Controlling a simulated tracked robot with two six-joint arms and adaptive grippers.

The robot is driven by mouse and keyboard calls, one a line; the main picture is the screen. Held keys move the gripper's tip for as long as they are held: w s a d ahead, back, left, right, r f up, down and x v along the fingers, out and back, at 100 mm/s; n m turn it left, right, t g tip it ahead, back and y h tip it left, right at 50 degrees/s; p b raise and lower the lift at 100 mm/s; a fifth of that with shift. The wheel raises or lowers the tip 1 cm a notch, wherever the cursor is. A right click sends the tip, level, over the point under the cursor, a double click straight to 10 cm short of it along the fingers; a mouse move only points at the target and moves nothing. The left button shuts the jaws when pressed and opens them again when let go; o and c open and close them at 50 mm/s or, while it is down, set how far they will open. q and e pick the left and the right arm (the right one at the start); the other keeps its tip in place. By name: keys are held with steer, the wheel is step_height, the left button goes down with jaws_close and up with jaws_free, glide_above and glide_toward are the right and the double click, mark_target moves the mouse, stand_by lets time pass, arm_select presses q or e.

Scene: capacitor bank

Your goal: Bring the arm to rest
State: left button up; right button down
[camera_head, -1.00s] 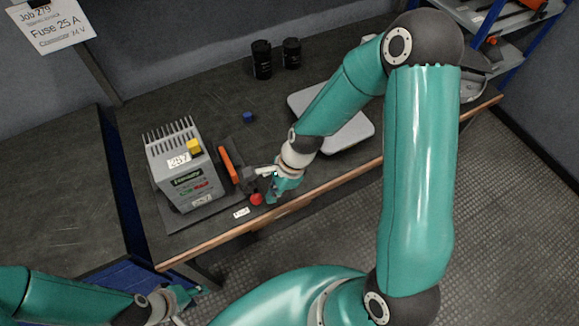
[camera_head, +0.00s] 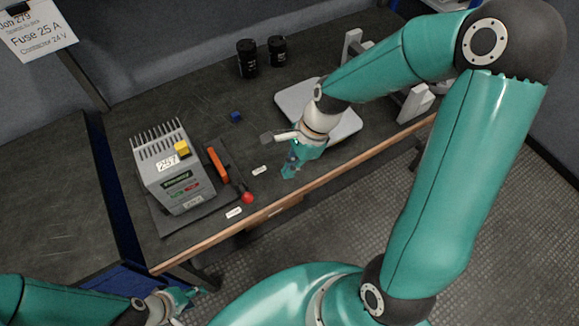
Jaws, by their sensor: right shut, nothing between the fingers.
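My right arm reaches in from the right over the workbench (camera_head: 225,95). My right gripper (camera_head: 291,168) is shut and empty, in the air above the bench's front part, to the right of the red knob (camera_head: 248,197). It is apart from the knob. My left gripper (camera_head: 190,296) is low at the bottom left, off the front of the bench. Its fingers are small and partly hidden, so I cannot tell their opening.
A grey finned unit (camera_head: 172,172) with a yellow block on top stands at the bench's left, beside an orange-handled device (camera_head: 217,165). A blue cap (camera_head: 236,117), two black cylinders (camera_head: 247,60) and a light grey plate (camera_head: 296,98) lie further back. Grey brackets (camera_head: 414,103) stand at the right.

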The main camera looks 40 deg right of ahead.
stand_by(0.3)
steer(key=s+a+f+n+g, duration=0.2)
steer(key=s+a+f+n, duration=0.4)
steer(key=f, duration=0.4)
steer(key=s+a+f+n+g, duration=0.1)
steer(key=s+a+f+n, duration=0.45)
steer(key=f, duration=0.35)
steer(key=w+n+t, duration=0.1)
steer(key=n, duration=0.1)
steer(key=w+n, duration=0.2)
steer(key=w+n+t, duration=0.1)
steer(key=n, duration=0.1)
steer(key=shift+w+d+f+n+t, duration=0.15)
steer(key=shift+w+f+n+t, duration=0.15)
steer(key=shift+f, duration=0.1)
